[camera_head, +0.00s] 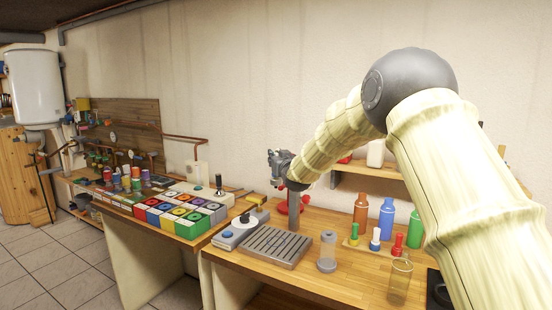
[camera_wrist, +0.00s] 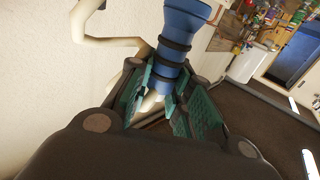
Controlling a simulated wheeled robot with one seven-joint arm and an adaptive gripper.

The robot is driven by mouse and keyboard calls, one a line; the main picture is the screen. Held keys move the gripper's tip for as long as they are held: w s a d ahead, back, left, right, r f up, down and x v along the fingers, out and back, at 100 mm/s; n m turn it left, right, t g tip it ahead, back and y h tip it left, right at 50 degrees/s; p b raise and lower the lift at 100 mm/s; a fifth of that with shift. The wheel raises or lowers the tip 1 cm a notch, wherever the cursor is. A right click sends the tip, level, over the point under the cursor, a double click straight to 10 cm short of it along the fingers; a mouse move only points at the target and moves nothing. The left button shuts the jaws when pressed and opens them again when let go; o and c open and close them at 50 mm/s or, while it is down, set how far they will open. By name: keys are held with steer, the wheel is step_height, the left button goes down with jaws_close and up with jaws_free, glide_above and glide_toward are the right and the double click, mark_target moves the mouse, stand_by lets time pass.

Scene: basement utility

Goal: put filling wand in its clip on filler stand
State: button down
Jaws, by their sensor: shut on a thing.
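My gripper (camera_head: 278,163) is at the end of the arm, near the back wall, and appears above the filler stand's grey column (camera_head: 294,213). In the wrist view its teal-padded fingers (camera_wrist: 162,88) are closed around a blue wand (camera_wrist: 183,22) with dark rings. A cream hose (camera_wrist: 100,42) curves beside the wand in that view; I cannot tell where it joins. The stand's slatted drip tray (camera_head: 272,247) lies on the wooden bench at the column's foot. I cannot make out the clip, and the wand is too small to tell in the head view.
Colourful boxes (camera_head: 190,224) fill the left bench.

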steer(key=shift+f+b, duration=0.3)
steer(key=shift+f, duration=0.3)
steer(key=c, duration=1.2)
jaws_free()
steer(key=s+d, duration=0.2)
steer(key=s, duration=0.9)
steer(key=shift+s+d, duration=0.15)
steer(key=shift+s, duration=0.25)
